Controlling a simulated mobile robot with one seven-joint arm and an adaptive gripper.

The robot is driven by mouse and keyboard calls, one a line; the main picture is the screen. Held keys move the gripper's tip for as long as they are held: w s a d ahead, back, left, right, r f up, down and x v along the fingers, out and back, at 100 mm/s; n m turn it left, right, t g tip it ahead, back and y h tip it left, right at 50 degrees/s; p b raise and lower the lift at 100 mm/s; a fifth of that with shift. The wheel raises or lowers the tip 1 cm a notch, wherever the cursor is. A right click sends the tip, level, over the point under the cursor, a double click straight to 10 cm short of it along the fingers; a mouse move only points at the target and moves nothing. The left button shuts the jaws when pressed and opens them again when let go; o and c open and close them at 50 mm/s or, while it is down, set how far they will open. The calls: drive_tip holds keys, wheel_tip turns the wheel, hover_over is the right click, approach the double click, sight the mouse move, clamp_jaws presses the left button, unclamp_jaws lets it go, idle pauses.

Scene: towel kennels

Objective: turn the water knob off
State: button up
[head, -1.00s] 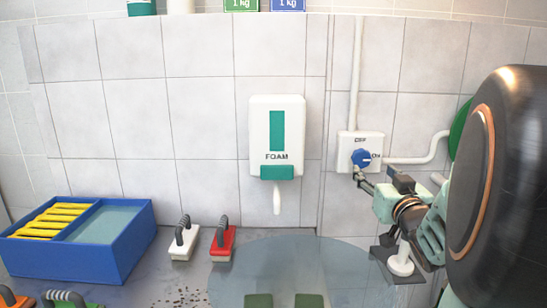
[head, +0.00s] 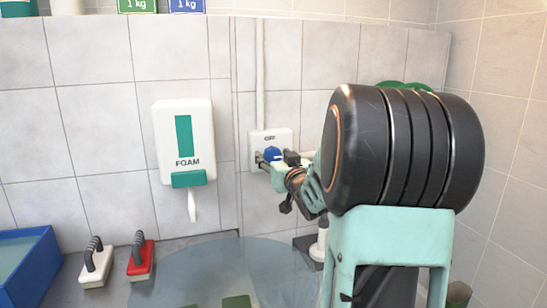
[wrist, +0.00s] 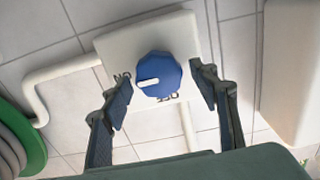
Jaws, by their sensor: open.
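The blue water knob (head: 272,154) sits on a white wall box (head: 285,136), partly hidden by my gripper in the head view. In the wrist view the knob (wrist: 158,76) is faceted, and its white pointer mark points left, toward the "On" lettering. The "OFF" lettering is below it, upside down. My gripper (wrist: 165,86) is open, with one finger on each side of the knob. I see a gap between each finger and the knob in the wrist view. My gripper (head: 272,163) is at the box in the head view.
A foam dispenser (head: 184,143) hangs on the wall left of the box. A white pipe (head: 260,70) runs up from the box. A green round thing (wrist: 20,145) is beside it. A red brush (head: 141,258), a white brush (head: 96,264) and a blue bin (head: 28,265) are at lower left.

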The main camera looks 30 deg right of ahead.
drive_tip(key=c, duration=1.1)
drive_tip(key=shift+c, duration=0.2)
drive_tip(key=n+b, duration=0.1)
drive_tip(key=b, duration=0.1)
drive_tip(key=n+b, duration=0.2)
drive_tip(key=shift+a+f+b, duration=0.15)
drive_tip(key=shift+f+b, duration=0.1)
drive_tip(key=shift+b, duration=0.05)
drive_tip(key=n+b, duration=0.5)
drive_tip(key=shift+n, duration=0.4)
drive_tip(key=n+b, duration=0.4)
drive_tip(key=shift+a+f+n, duration=0.1)
drive_tip(key=shift+n, duration=0.2)
drive_tip(key=shift+n+b, duration=1.3)
drive_tip(key=shift+n, duration=0.9)
